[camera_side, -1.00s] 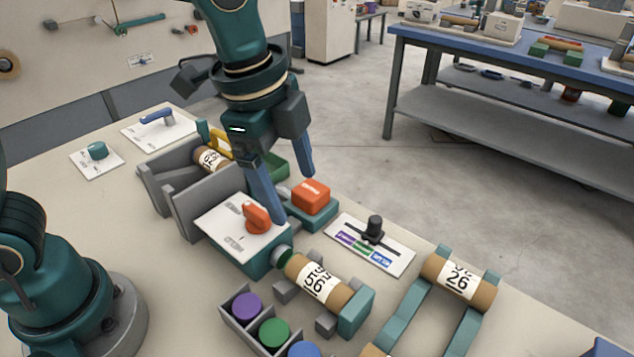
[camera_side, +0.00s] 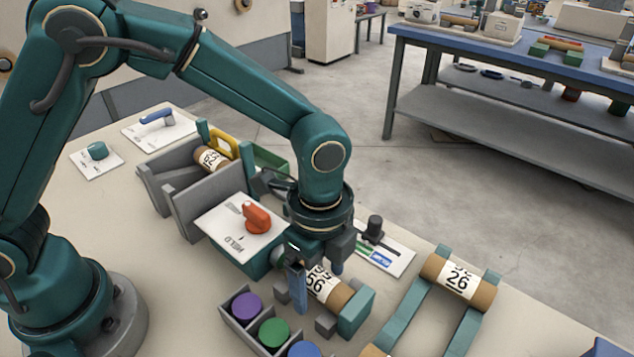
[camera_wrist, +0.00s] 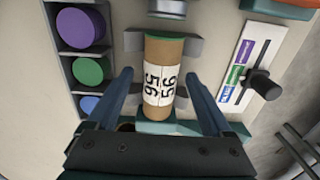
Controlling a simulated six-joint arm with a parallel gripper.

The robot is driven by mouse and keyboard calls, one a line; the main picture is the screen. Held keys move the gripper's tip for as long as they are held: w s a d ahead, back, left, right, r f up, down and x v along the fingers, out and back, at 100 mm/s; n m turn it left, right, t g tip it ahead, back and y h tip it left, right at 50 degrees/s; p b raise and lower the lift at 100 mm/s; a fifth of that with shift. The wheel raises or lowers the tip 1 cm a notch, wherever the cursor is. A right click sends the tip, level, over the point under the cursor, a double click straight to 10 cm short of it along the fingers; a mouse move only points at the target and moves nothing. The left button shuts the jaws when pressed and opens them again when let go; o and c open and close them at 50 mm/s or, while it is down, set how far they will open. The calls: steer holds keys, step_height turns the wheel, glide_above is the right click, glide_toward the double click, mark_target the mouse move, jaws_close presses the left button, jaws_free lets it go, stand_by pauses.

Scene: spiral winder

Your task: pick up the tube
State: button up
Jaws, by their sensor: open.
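A brown cardboard tube (camera_side: 330,290) with a white label reading 95 over 56 lies in the winder between grey supports and a teal end block (camera_side: 357,312). In the wrist view the tube (camera_wrist: 164,50) has a green rim at its top end. My gripper (camera_side: 318,288) is open, pointing down over the tube. In the wrist view its blue fingers (camera_wrist: 164,78) stand on either side of the tube, apart from it. My gripper and wrist hide part of the tube in the side view. I cannot tell the exact height of the fingertips.
A second tube (camera_side: 458,283) marked 26 rests on a teal rack at the right. A grey bin with purple, green and blue caps (camera_side: 273,332) stands left of the tube. A red-knobbed box (camera_side: 256,218) and a slider panel (camera_side: 385,257) are close behind.

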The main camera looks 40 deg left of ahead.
jaws_close()
